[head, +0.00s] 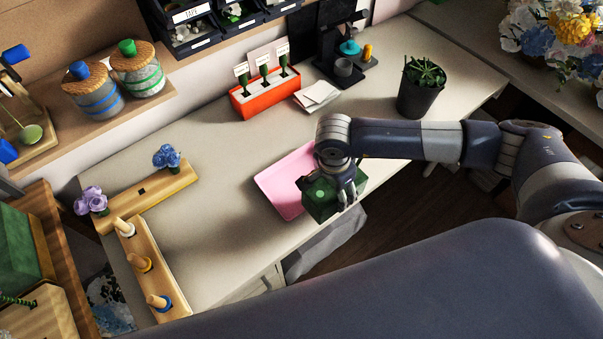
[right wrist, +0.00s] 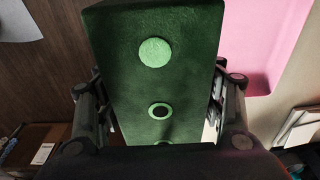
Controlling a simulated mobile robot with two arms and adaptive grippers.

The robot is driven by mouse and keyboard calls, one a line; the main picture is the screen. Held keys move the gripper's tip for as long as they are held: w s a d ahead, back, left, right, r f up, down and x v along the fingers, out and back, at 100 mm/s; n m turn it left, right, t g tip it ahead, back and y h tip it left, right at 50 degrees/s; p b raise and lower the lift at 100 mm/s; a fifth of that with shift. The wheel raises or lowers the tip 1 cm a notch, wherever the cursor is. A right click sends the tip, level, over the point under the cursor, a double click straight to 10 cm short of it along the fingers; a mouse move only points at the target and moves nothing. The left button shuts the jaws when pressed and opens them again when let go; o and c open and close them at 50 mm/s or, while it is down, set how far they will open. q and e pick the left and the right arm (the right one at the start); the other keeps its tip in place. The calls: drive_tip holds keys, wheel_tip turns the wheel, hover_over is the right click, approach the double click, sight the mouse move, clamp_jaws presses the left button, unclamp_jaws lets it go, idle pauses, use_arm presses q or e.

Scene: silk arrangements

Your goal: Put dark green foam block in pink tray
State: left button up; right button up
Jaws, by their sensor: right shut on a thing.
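The dark green foam block (head: 320,199) is held in my right gripper (head: 346,196) at the front edge of the pink tray in the head view. In the right wrist view the dark green foam block (right wrist: 155,65) fills the middle, with a light green disc and a dark-centred ring on its face. The fingers of my right gripper (right wrist: 160,115) are on both sides of it. The pink tray (head: 281,184) lies on the table, partly hidden by the block and my arm. It also shows in the right wrist view (right wrist: 258,40) at the upper right. My left gripper is not in view.
A potted plant (head: 421,88) stands at the table's right. An orange-red holder (head: 265,96) and white cards (head: 316,95) are behind the tray. The table between boards and tray is clear.

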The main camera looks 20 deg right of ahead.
drive_tip(key=w+a+b, duration=0.1)
drive_tip(key=w, duration=0.2)
drive_tip(key=w+a+f+b, duration=0.1)
drive_tip(key=w+a, duration=0.1)
drive_tip(key=w, duration=0.2)
drive_tip(key=w+a+b, duration=0.1)
drive_tip(key=w+a, duration=0.1)
drive_tip(key=w, duration=0.1)
drive_tip(key=shift+w+a+f+b, duration=0.1)
drive_tip(key=shift+w+f+b, duration=0.05)
drive_tip(key=shift+b, duration=0.15)
wheel_tip(320, 180, down, 3)
drive_tip(key=shift+f+b, duration=0.1)
drive_tip(key=shift+b, duration=0.7)
drive_tip(key=shift+f, duration=0.1)
drive_tip(key=shift+f, duration=0.15)
drive_tip(key=o, duration=1)
drive_tip(key=shift+o, duration=0.2)
